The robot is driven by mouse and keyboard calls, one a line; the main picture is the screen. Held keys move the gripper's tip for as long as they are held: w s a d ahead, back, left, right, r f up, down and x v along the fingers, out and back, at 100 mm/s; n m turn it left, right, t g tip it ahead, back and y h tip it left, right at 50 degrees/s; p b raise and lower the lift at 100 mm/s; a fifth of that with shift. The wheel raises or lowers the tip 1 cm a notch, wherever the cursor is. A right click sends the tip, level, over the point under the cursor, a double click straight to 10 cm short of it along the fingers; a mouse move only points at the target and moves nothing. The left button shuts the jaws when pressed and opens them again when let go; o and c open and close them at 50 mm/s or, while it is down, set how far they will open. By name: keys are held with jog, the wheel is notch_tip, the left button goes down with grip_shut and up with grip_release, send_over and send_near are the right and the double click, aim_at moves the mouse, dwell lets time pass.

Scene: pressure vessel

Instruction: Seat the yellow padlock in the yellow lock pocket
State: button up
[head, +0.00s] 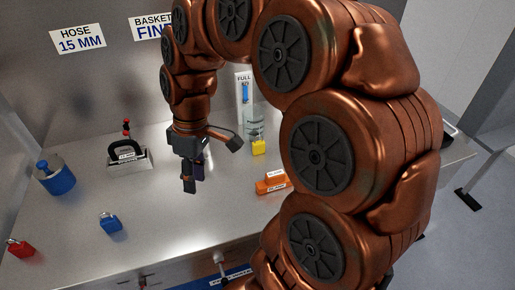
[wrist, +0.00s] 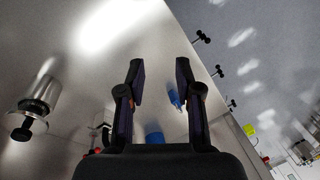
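A small yellow block-shaped thing (head: 258,147) stands on the bench beside my gripper, in front of a clear cylinder in the head view. I cannot tell whether it is the yellow padlock or the yellow pocket. A yellow-green thing (wrist: 249,130) shows at the right in the wrist view, too small to identify. My gripper (head: 210,165) points down above the bench, left of the yellow block. Its fingers are spread and nothing is between them, as the wrist view (wrist: 158,65) also shows. My arm hides much of the right side.
A blue padlock (head: 110,224) and a red padlock (head: 20,248) lie at the front left. A blue cylinder (head: 57,180), a black-handled device (head: 128,157) and an orange block (head: 271,184) stand on the steel bench (head: 170,235). The front middle is clear.

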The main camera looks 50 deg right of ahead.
jog(key=w+d+n, duration=0.1)
jog(key=w+d, duration=0.4)
jog(key=d, duration=0.1)
jog(key=n+t+y+b, duration=0.1)
jog(key=n+t+b, duration=0.1)
jog(key=n+t, duration=0.15)
send_near(262, 142)
jog(key=shift+p+x, duration=1.75)
jog(key=shift+x, duration=2.65)
jog(key=shift+w+r, duration=0.15)
jog(key=shift+w, duration=0.05)
grip_shut()
